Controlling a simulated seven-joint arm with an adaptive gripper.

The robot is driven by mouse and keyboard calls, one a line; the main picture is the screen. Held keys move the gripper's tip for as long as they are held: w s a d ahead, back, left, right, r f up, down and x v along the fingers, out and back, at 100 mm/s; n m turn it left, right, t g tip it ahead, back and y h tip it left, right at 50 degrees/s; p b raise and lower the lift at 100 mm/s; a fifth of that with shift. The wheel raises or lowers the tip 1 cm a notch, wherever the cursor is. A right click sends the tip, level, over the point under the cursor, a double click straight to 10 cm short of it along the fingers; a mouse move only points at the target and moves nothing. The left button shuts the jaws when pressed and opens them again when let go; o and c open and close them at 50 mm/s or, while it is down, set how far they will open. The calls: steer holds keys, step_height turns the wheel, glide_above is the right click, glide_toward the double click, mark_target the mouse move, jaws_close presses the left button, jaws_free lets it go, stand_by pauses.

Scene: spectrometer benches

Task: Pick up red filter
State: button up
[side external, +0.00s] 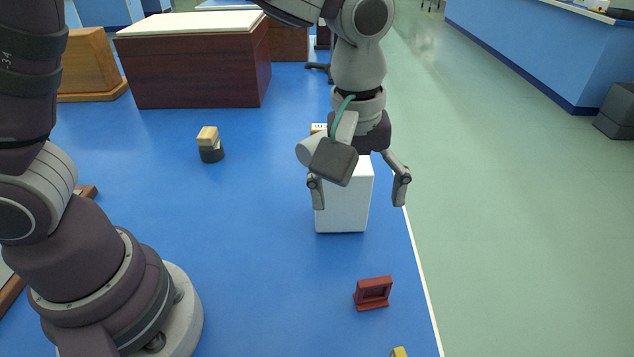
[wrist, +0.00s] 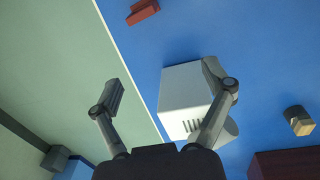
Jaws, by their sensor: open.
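The red filter (side external: 373,293), a small dark-red framed block, stands on the blue bench near its right edge, in the lower right of the side external view. It also shows at the top of the wrist view (wrist: 142,11). My gripper (side external: 358,195) is open and empty, in front of or above a white box (side external: 345,205) and farther back on the bench than the filter. In the wrist view my two fingers (wrist: 162,85) are spread wide, the right one overlapping the white box. The filter lies well apart from the fingers.
A black-and-wood small piece (side external: 209,145) stands left of the white box. A dark wooden chest (side external: 195,62) with a pale top is at the back. A yellow object (side external: 399,352) shows at the bottom edge. The blue bench (side external: 265,250) is clear left of the filter.

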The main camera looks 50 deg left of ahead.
steer(key=n+g, duration=0.1)
steer(key=n, duration=0.1)
glide_above(375, 281)
steer(key=f, duration=0.5)
steer(key=shift+s, duration=0.2)
steer(key=f, duration=0.9)
steer(key=shift+w+f, duration=0.25)
steer(key=shift+f, duration=0.15)
steer(key=shift+c, duration=0.2)
steer(key=c, duration=1.1)
